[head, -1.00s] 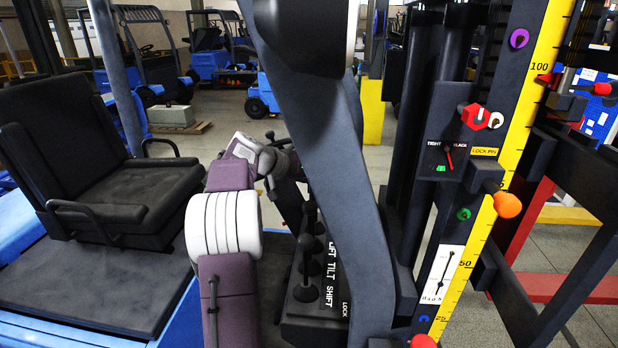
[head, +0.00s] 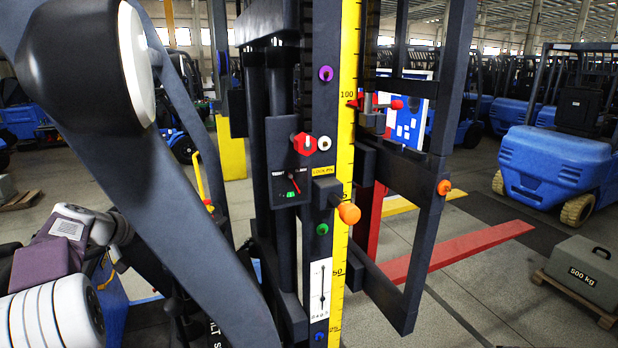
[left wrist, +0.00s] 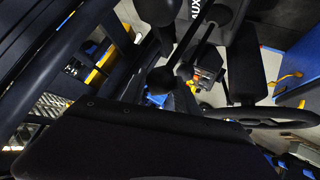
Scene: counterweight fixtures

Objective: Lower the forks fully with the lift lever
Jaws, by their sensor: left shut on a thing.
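The forklift mast (head: 285,100) stands in the middle of the head view, with a yellow height scale (head: 345,130) along it. A red fork (head: 455,250) reaches right, low over the floor; whether it touches the floor is unclear. My left gripper (head: 115,250) is at the lower left, dark and partly hidden behind my own arm. It appears shut on the lift lever, which is hard to make out here. The left wrist view shows a dark lever knob (left wrist: 160,80) close to the gripper, with further levers beyond. My right gripper is out of view.
An orange knob (head: 349,213), a red hexagonal knob (head: 304,144) and a white gauge plate (head: 319,290) are on the mast. A 500 kg weight (head: 590,270) sits on a pallet at right. A steering wheel (left wrist: 262,122) is near the levers in the left wrist view.

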